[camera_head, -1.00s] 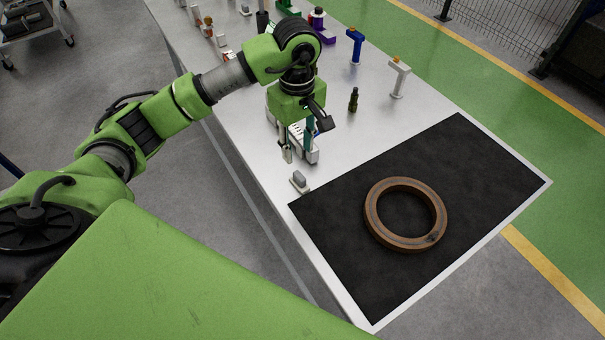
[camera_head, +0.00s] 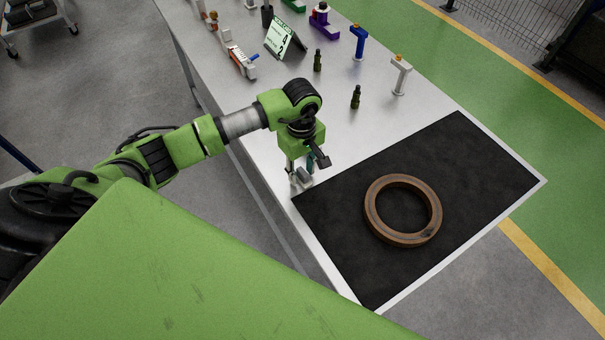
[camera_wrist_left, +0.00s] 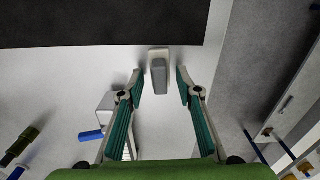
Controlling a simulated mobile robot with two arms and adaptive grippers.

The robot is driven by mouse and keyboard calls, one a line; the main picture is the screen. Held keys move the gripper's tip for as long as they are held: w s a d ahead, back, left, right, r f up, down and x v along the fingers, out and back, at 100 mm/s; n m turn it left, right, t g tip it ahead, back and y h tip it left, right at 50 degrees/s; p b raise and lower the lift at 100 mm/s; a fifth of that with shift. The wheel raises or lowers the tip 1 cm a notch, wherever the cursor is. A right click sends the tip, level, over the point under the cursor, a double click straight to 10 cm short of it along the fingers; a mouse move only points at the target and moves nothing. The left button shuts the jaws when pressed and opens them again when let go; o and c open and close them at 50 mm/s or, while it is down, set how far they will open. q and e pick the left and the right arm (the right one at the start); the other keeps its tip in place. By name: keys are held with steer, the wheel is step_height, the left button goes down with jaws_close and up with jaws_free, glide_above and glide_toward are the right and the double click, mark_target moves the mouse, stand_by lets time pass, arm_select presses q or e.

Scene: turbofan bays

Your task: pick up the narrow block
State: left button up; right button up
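The narrow block (camera_head: 305,180) is a small grey piece on a pale base, at the table's left edge beside the near corner of the black mat. In the left wrist view the block (camera_wrist_left: 159,72) shows centrally, level with the fingertips. My left gripper (camera_head: 300,170) is over the block and partly hides it in the head view. In the wrist view its two fingers (camera_wrist_left: 160,80) are apart, one on each side of the block with a gap at each side. Nothing is held. My right gripper is out of view.
A brown ring (camera_head: 403,210) lies on the black mat (camera_head: 475,160). Dark bottles (camera_head: 355,97), T-shaped stands (camera_head: 400,75) and a sign (camera_head: 284,38) stand farther back.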

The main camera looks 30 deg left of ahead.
arm_select(q)
jaws_close()
steer(key=shift+r, duration=0.1)
steer(key=shift+r+b, duration=0.6)
steer(key=shift+b, duration=0.2)
steer(key=shift+r+b, duration=0.55)
steer(key=shift+r, duration=0.05)
steer(key=s+d+r+b, duration=0.2)
steer(key=s+r, duration=0.3)
steer(key=s, duration=0.1)
steer(key=s+d+r+b, duration=0.2)
steer(key=s+r, duration=0.3)
steer(key=s, duration=0.2)
steer(key=shift+s+d+r+b, duration=0.2)
steer(key=shift+d+r+b, duration=0.05)
steer(key=shift+b, duration=0.05)
